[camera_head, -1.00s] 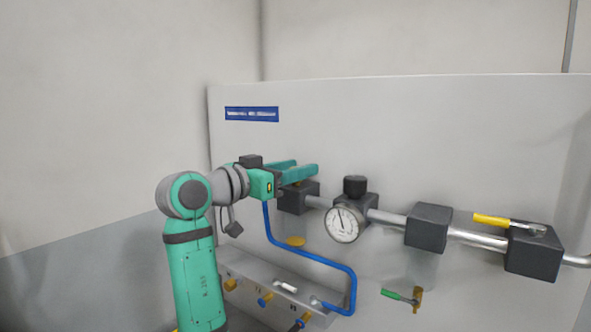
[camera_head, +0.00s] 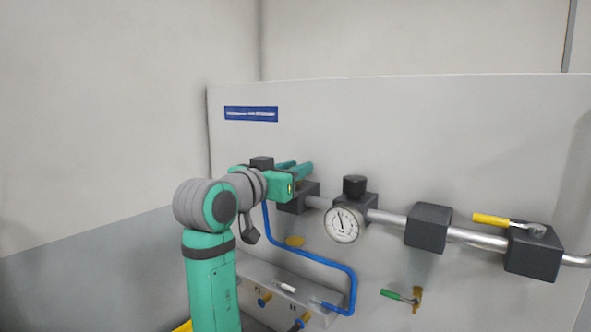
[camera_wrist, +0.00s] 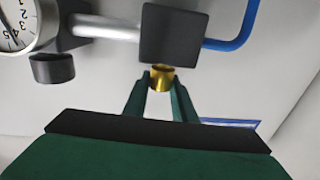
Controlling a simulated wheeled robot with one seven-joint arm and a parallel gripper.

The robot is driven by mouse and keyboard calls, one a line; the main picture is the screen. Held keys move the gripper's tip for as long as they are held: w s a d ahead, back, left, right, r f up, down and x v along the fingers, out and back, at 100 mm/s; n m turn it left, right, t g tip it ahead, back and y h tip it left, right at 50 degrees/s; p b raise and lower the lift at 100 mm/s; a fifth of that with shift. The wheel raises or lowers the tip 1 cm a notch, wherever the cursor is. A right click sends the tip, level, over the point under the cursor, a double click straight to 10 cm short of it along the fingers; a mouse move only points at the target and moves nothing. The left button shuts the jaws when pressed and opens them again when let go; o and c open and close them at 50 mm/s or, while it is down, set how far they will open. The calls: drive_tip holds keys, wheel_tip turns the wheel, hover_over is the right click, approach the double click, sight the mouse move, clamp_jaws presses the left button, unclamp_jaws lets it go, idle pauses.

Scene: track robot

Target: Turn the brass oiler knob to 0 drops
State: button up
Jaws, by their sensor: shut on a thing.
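The brass oiler knob (camera_wrist: 161,77) shows in the wrist view, against the edge of a dark block (camera_wrist: 173,33). My gripper (camera_wrist: 161,82) has its two green fingers on either side of the knob and is shut on it. In the head view my gripper (camera_head: 298,172) reaches to the dark oiler block (camera_head: 298,198) at the left end of the pipe. The knob is mostly hidden there behind the fingers. I cannot read any drop mark on the knob.
A pressure gauge (camera_head: 342,224) with a black knob (camera_head: 354,186) stands just right of the oiler. A blue hose (camera_head: 320,262) loops below to a grey manifold (camera_head: 285,285). Farther right are another dark block (camera_head: 429,227) and a yellow-handled valve (camera_head: 495,219).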

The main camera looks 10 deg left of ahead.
drive_tip(key=n+y, duration=0.1)
drive_tip(key=y, duration=0.1)
drive_tip(key=n+y, duration=0.2)
drive_tip(key=y, duration=0.1)
drive_tip(key=shift+d+n+t+y, duration=0.2)
drive_tip(key=shift+n+t+y, duration=0.1)
drive_tip(key=shift+t, duration=0.1)
drive_tip(key=shift+a+n+g+y, duration=0.1)
drive_tip(key=shift+n+g+y, duration=0.25)
drive_tip(key=shift+n+y, duration=1)
drive_tip(key=shift+n+g+y, duration=0.35)
drive_tip(key=shift+n+y, duration=0.4)
drive_tip(key=shift+y, duration=1.4)
drive_tip(key=o, duration=1)
drive_tip(key=shift+a, duration=0.1)
drive_tip(key=shift+o, duration=0.2)
drive_tip(key=v, duration=1)
drive_tip(key=shift+s, duration=0.4)
drive_tip(key=shift+r, duration=0.1)
